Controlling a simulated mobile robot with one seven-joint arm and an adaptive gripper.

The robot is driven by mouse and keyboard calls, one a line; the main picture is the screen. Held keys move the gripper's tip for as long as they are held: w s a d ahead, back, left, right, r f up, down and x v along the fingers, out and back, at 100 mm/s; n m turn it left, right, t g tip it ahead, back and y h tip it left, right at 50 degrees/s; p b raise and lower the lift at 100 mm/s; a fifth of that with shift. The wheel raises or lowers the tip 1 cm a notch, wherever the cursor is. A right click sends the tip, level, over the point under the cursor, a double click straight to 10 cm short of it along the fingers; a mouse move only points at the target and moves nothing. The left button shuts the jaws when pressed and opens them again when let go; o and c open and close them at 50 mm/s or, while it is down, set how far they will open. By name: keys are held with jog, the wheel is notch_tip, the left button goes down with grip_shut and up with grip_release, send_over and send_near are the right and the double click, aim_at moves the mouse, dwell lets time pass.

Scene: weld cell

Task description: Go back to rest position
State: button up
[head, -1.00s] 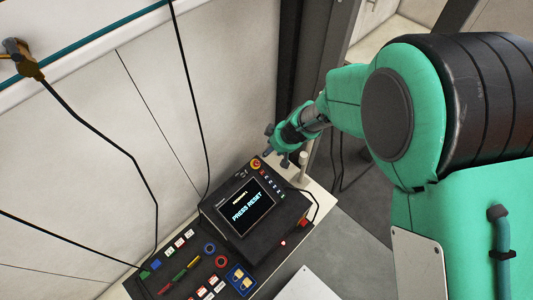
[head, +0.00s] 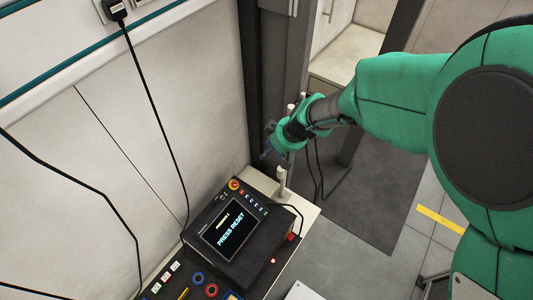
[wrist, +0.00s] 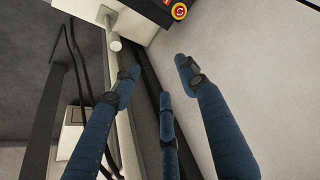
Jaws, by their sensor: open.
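My gripper (head: 268,150) is at the end of my green arm in the head view, near the wall corner, beyond the control panel's far end. In the wrist view, its blue fingers (wrist: 158,88) are spread apart with nothing between them. The control panel (head: 222,228) has a dark housing and a screen reading "PRESS RESET". My gripper is apart from the panel.
A pale post (head: 282,180) stands at the bench corner near my gripper. Black cables (head: 160,110) hang along the light wall panels (head: 110,130). A dark upright frame (head: 286,60) stands behind my gripper. Grey floor (head: 330,255) is open right of the bench.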

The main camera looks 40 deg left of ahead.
jog(key=shift+d+r, duration=0.1)
jog(key=shift+r, duration=0.05)
dwell(0.5)
jog(key=w+d+r+m+t, duration=0.25)
jog(key=d+r+m, duration=0.35)
jog(key=d+r, duration=1.7)
jog(key=s+d+r+m+h, duration=0.1)
jog(key=s+d, duration=0.4)
jog(key=d, duration=0.5)
jog(key=s+d+r+m+t+h, duration=0.1)
jog(key=s+d+m, duration=0.4)
jog(key=d, duration=0.5)
jog(key=s+d+r+m+t+h, duration=0.1)
jog(key=s+d+r+m+h, duration=0.2)
jog(key=d, duration=0.7)
notch_tip(320, 180, up, 2)
jog(key=shift+s+r, duration=0.1)
jog(key=shift+s, duration=1.15)
jog(key=shift+d, duration=0.1)
